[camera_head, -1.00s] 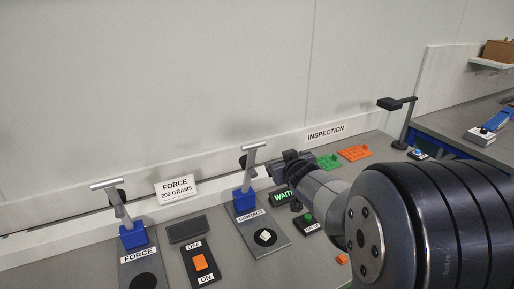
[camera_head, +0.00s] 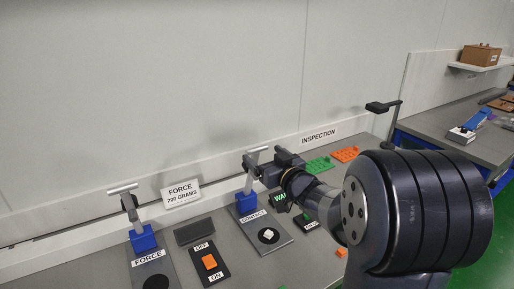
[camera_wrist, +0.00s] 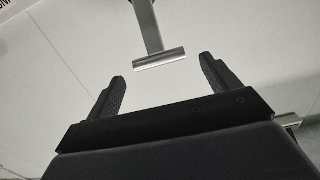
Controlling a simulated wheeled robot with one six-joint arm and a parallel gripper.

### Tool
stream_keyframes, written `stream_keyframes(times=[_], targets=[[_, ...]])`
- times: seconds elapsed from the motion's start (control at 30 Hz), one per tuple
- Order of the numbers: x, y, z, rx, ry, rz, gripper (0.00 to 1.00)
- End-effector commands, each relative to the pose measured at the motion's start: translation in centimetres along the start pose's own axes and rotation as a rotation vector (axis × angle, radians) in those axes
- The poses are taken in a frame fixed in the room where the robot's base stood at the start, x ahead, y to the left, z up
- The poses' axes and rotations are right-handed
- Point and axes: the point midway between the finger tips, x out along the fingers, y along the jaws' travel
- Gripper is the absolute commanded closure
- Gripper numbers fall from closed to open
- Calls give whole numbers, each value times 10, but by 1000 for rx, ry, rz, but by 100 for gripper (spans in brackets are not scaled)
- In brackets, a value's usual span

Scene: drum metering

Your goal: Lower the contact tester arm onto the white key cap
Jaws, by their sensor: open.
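The contact tester has a blue base (camera_head: 246,203) and a raised silver arm with a crossbar handle (camera_head: 257,149). The white key cap (camera_head: 268,234) sits on the black disc of the contact tester plate (camera_head: 283,243), below and in front of the raised arm. My gripper (camera_head: 254,163) is at the raised arm, close to its handle. In the wrist view the handle (camera_wrist: 160,59) lies ahead of and between my two open fingers (camera_wrist: 163,82), with a gap on each side. The fingers are not closed on it.
The force tester (camera_head: 143,239) stands to the left, its arm raised. An orange switch (camera_head: 209,261) lies between the testers. Green (camera_head: 320,164) and orange (camera_head: 345,154) trays are behind my arm. My arm partly covers the waiting display (camera_head: 281,198).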

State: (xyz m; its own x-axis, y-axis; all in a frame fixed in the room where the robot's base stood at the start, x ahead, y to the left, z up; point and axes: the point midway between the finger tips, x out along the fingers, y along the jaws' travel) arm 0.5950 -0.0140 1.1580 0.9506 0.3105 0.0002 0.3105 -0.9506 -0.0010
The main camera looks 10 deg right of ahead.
Motion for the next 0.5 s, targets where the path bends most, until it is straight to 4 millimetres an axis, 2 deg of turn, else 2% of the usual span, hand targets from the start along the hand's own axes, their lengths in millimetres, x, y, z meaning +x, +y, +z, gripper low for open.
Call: stream_keyframes(times=[0.03, 0.2, 0.5], targets=[[10, 0, -1, 1, -1, -2, 16], [34, 0, -1, 0, -1, -1, 16], [50, 0, 0, -1, 0, 2, 16]])
